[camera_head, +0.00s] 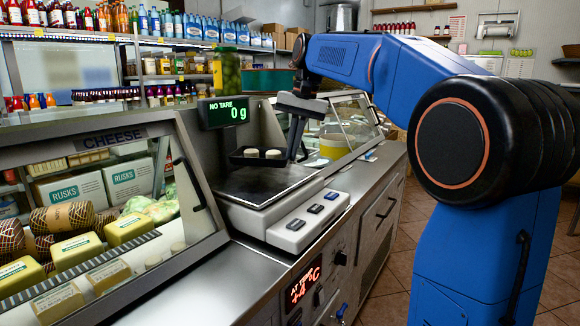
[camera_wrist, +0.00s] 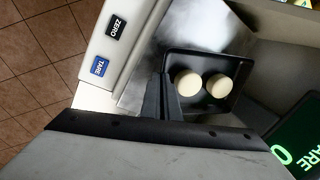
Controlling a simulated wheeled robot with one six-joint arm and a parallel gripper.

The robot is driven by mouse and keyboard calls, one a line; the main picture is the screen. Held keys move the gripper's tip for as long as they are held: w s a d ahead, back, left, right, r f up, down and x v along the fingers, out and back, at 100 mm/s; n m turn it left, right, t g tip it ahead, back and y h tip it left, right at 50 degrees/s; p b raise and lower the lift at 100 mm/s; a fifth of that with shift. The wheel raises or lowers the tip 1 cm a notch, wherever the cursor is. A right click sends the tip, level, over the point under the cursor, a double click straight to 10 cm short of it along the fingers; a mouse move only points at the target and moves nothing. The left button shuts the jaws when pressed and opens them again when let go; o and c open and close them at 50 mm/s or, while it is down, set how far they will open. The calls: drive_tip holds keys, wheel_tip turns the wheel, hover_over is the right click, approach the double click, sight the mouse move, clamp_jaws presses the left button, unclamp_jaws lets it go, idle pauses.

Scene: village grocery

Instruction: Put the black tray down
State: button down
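The black tray (camera_head: 257,164) is small and shallow and holds two round pale cheeses (camera_head: 251,153). It hangs level a little above the metal plate of the scale (camera_head: 262,187). My gripper (camera_head: 292,150) reaches down from above and is shut on the tray's right edge. In the wrist view the tray (camera_wrist: 207,107) lies just right of my dark fingers (camera_wrist: 165,95), with both cheeses (camera_wrist: 188,82) in it. The exact contact of the fingertips with the rim is partly hidden.
The scale's display (camera_head: 224,112) reads "NO TARE" and 0 g. Its buttons (camera_head: 314,209) face the front right. A glass cheese case (camera_head: 105,210) stands to the left. A jar of green pickles (camera_head: 227,72) stands behind the display. The plate beneath the tray looks clear.

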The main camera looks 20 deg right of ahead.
drive_tip(key=shift+s+d+x, duration=0.1)
drive_tip(key=shift+d+x, duration=0.1)
drive_tip(key=shift+x, duration=0.9)
drive_tip(key=shift+s+d+x, duration=0.15)
drive_tip(key=shift+d+x, duration=0.05)
drive_tip(key=shift+x, duration=0.9)
drive_tip(key=shift+f, duration=0.25)
drive_tip(key=c, duration=2)
unclamp_jaws()
drive_tip(key=shift+r, duration=0.1)
drive_tip(key=v, duration=1.2)
drive_tip(key=shift+r, duration=0.1)
